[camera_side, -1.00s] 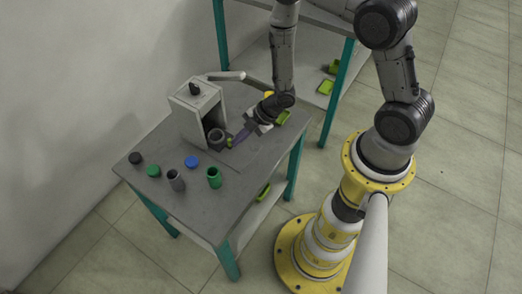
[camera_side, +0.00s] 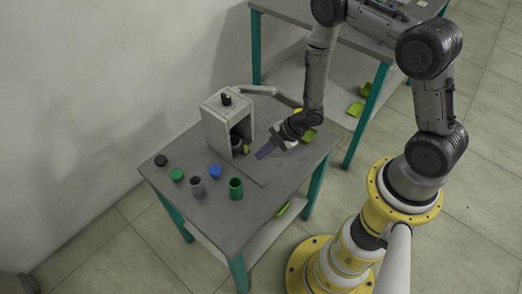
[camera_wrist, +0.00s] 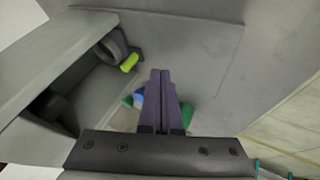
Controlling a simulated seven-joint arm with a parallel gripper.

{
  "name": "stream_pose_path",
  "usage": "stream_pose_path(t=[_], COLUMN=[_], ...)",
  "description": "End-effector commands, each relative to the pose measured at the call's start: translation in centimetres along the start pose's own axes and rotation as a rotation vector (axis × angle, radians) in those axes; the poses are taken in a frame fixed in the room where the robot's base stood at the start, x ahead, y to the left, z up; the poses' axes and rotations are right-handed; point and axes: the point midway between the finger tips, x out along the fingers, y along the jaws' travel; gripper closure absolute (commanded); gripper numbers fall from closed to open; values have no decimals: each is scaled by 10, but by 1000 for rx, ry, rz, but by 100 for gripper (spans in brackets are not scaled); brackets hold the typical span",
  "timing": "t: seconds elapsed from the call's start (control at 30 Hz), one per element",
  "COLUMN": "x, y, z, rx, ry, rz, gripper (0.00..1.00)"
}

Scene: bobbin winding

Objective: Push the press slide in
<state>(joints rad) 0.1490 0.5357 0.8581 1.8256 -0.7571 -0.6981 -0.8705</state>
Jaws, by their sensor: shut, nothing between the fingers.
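The press (camera_side: 214,134) is a grey box-like frame with an open front, standing at the back of the table. Its slide, a dark grey round part (camera_side: 236,142) with a yellow-green tab (camera_side: 246,150), sits inside the opening, with the tab at the mouth. In the wrist view the press frame (camera_wrist: 45,60) is at left, with the round part (camera_wrist: 112,46) and tab (camera_wrist: 130,63) at its opening. My gripper (camera_side: 262,153) is shut and empty, in front of the opening and apart from the tab. Its purple fingers (camera_wrist: 160,85) are together in the wrist view.
A black knob (camera_side: 226,99) and a pale lever (camera_side: 258,90) top the press. Black, green and blue caps, a grey cup (camera_side: 197,188) and a green cup (camera_side: 235,188) stand towards the table's front. A second table (camera_side: 350,40) stands behind.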

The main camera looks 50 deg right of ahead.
Motion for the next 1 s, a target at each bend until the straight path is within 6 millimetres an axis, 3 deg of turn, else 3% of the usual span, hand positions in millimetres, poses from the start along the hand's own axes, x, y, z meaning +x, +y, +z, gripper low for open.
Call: stream_pose_path(t=[0.2,0.4,0.67,0.77,0.87,1.0], x=[-47,-82,-102,-112,-137,-200], y=[-1,-3,-1,25,70,133], z=[1,1,-4,-17,-40,-72], rx=[2,2,-14,-72,-148,-169], ry=[-3,-2,2,7,3,-82], rz=[2,0,0,54,160,330], gripper=[100,100,100,100,100,100])
